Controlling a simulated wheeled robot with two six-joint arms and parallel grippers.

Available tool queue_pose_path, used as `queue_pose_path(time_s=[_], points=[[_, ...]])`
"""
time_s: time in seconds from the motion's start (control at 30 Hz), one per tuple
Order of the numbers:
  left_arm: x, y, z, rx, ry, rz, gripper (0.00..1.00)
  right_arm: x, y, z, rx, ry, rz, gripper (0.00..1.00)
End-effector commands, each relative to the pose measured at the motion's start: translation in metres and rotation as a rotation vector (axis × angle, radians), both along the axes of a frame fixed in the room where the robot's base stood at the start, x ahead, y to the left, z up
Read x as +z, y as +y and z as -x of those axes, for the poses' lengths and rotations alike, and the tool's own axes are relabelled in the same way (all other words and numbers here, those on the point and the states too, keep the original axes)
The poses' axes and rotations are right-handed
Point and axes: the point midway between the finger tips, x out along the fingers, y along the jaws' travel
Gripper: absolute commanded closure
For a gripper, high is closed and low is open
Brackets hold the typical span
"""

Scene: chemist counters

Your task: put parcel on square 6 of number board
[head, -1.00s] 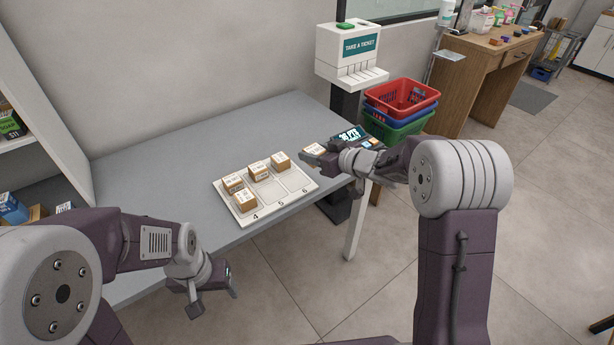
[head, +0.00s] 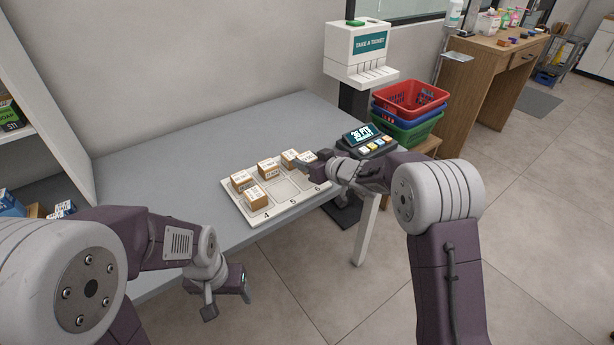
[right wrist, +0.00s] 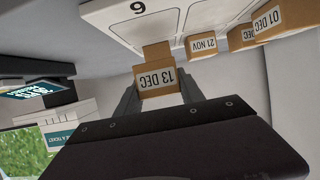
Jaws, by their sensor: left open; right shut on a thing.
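The parcel (head: 308,155), a small brown box with a white top, is in my right gripper (head: 312,165). In the right wrist view the held parcel (right wrist: 157,68) shows a "13 DEC" label between the fingers. It is at the right part of the white number board (head: 284,214), close to square 6 (head: 314,192). The digit 6 also shows upside down in the right wrist view (right wrist: 137,8). Whether the parcel touches the board cannot be told. My left gripper (head: 228,296) is open and empty, low in front of the table.
Several other parcels stand on the board: two at its left (head: 242,181) (head: 255,197) and two along its back (head: 268,169) (head: 290,160). A display device (head: 366,141) and stacked baskets (head: 410,100) stand to the right. The grey table (head: 170,160) is clear behind the board.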

Motion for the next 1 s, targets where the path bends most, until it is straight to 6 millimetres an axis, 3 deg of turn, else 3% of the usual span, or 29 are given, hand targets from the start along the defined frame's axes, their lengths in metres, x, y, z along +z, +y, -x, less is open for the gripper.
queue_pose_path(time_s=[0.17, 0.4, 0.77, 0.8, 0.87, 1.0], points=[[-0.003, 0.000, 0.000, 0.000, 0.000, 0.000, 0.33, -0.005, 0.002, -0.001, 0.000, 0.000, 0.000, 0.98], [-0.024, 0.000, 0.000, 0.000, 0.000, 0.000, 0.33, -0.043, 0.001, -0.001, 0.000, 0.001, -0.001, 0.98], [-0.023, 0.000, 0.000, 0.000, 0.000, 0.000, 0.33, -0.045, 0.001, -0.001, 0.000, -0.001, 0.001, 0.98], [-0.022, 0.000, 0.000, 0.000, 0.000, 0.000, 0.33, -0.044, 0.001, 0.000, 0.000, -0.001, 0.001, 0.44], [-0.022, 0.000, 0.000, 0.000, 0.000, 0.000, 0.33, -0.044, 0.001, -0.001, 0.000, -0.001, 0.001, 0.33], [-0.022, 0.000, 0.000, 0.000, 0.000, 0.000, 0.33, -0.044, 0.001, 0.000, 0.000, -0.001, 0.001, 0.33]])
